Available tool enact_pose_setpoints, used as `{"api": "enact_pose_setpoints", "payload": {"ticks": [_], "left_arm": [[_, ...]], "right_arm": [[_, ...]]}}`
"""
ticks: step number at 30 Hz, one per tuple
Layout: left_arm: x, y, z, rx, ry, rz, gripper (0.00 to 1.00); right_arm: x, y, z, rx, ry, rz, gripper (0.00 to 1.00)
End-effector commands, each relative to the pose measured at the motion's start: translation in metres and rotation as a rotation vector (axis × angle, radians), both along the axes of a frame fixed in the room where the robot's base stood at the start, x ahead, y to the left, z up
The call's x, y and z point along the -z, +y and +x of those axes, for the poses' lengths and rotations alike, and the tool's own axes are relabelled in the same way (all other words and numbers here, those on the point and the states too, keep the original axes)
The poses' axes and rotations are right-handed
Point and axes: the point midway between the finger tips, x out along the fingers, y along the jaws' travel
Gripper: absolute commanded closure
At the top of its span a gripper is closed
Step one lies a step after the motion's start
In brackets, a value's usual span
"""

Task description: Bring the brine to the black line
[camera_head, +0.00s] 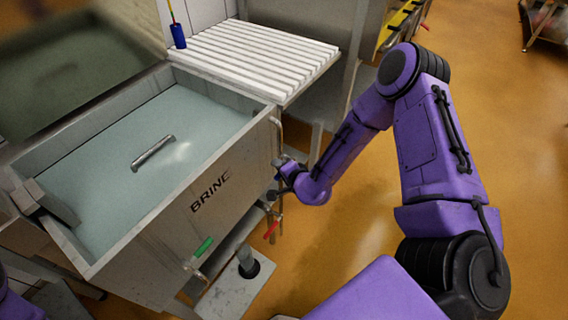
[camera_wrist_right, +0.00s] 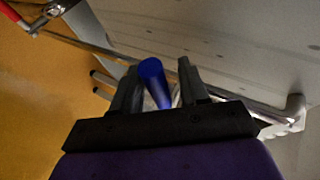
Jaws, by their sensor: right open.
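The steel brine tank (camera_head: 150,255), lettered BRINE on its front wall, holds pale blue-green liquid (camera_head: 110,170). I cannot make out a black line on its walls. A green-handled valve (camera_head: 203,246) and a red-handled valve (camera_head: 271,229) are low at its front and right corner. My right gripper (camera_head: 279,165) is at the tank's right end, beside the pipework. In the right wrist view, the open right gripper (camera_wrist_right: 158,80) has a blue handle (camera_wrist_right: 152,75) between its fingers; I cannot tell whether they touch it. My left gripper is out of view.
A metal bar (camera_head: 153,153) lies at the liquid's surface. A white slatted board (camera_head: 255,55) adjoins the tank's back right, with a blue object (camera_head: 178,37) on its corner. A drain (camera_head: 248,268) is below the front. Orange floor (camera_head: 350,250) is open at right.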

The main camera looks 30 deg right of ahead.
Motion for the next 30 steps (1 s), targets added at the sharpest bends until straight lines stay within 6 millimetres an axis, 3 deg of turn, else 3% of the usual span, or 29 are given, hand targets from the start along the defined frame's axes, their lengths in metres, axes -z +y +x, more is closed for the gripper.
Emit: {"api": "enact_pose_setpoints", "payload": {"ticks": [12, 18, 30], "left_arm": [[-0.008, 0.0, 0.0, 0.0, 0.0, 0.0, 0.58], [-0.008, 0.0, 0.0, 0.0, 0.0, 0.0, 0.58], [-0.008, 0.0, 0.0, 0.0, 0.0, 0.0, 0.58]], "right_arm": [[-0.047, 0.004, -0.075, -0.001, 0.001, 0.001, 0.56], [-0.052, 0.004, -0.086, 0.0, 0.001, 0.001, 0.56], [-0.052, 0.004, -0.086, 0.001, 0.001, 0.001, 0.56]]}}
